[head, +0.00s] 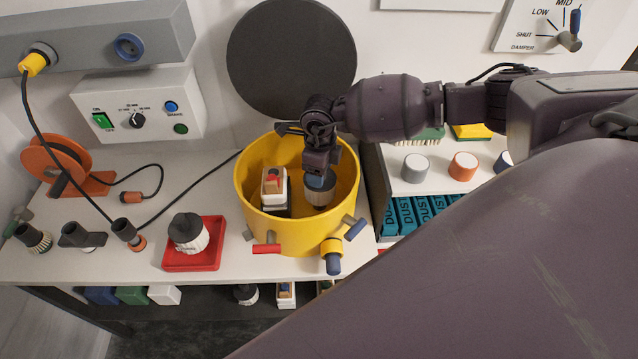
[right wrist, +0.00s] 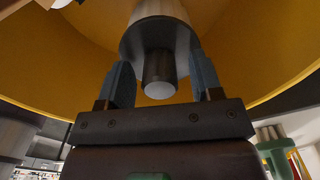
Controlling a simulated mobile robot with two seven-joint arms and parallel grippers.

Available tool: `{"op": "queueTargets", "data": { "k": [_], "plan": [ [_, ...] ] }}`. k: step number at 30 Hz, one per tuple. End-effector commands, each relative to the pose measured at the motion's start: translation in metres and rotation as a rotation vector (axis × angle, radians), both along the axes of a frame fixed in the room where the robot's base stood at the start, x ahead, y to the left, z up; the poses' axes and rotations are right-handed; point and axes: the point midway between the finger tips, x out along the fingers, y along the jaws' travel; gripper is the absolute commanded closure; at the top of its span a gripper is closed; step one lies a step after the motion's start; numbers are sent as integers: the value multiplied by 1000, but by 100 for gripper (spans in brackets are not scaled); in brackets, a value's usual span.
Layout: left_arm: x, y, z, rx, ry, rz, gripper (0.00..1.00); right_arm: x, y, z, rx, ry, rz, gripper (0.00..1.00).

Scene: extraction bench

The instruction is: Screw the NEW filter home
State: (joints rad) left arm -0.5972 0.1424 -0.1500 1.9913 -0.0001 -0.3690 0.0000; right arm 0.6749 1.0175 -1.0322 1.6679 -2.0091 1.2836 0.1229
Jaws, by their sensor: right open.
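My right gripper (head: 319,178) reaches down into the open yellow drum (head: 252,208), over a short cylindrical filter (head: 319,194) with a pale grey-brown side. In the right wrist view the open fingers (right wrist: 160,82) stand either side of the filter's dark knob (right wrist: 158,75), with gaps showing on both sides. Its dark cap and pale body (right wrist: 155,8) lie beyond the knob. How far the filter is seated is hidden. A second, whitish filter (head: 188,233) with a dark top sits in a red tray (head: 192,266). I cannot tell from markings which is new. My left gripper is not in view.
A white block-like unit with a red part (head: 273,185) stands in the drum, left of the filter. A round dark lid (head: 291,58) is behind. Hose fittings (head: 82,236) and a cable lie on the left bench. My arm covers the lower right.

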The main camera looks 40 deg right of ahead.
Motion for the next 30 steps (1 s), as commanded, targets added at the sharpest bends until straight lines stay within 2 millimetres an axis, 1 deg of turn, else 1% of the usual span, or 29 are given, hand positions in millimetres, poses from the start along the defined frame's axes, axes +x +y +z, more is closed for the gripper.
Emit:
{"op": "queueTargets", "data": {
  "k": [1,6,21,25,30],
  "plan": [
    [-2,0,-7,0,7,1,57,0,0,-3,-1,1,53,40],
    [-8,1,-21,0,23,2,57,0,0,-3,0,2,242,40],
    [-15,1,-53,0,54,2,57,0,0,-3,0,3,788,40],
    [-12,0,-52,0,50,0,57,0,0,-2,1,2,875,40],
    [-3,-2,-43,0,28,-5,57,0,0,0,0,1,897,40]
  ]
}}
